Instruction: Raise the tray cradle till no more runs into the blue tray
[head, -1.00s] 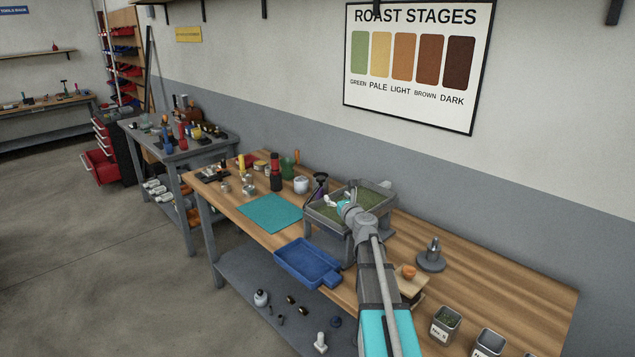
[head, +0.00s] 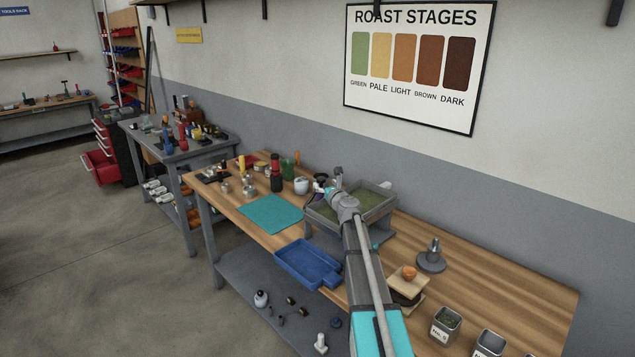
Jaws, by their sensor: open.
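The tray cradle (head: 391,205) is a grey, shallow tray holding green beans, on a grey stand on the wooden bench. The blue tray (head: 308,264) lies in front of it at the bench's front edge. I see no beans in the blue tray and no stream between the two at this size. My gripper (head: 327,189) is open at the cradle's left end, near its rim. My arm covers the cradle's middle and front right. I cannot tell whether the fingers touch the rim or how far the cradle tilts.
A teal mat (head: 270,214) lies left of the blue tray. Bottles and jars, with a red-black bottle (head: 277,172), stand behind it. A small wooden stand (head: 408,285) with an orange knob, a grey round-based tool (head: 431,257) and labelled tins (head: 446,325) are to the right.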

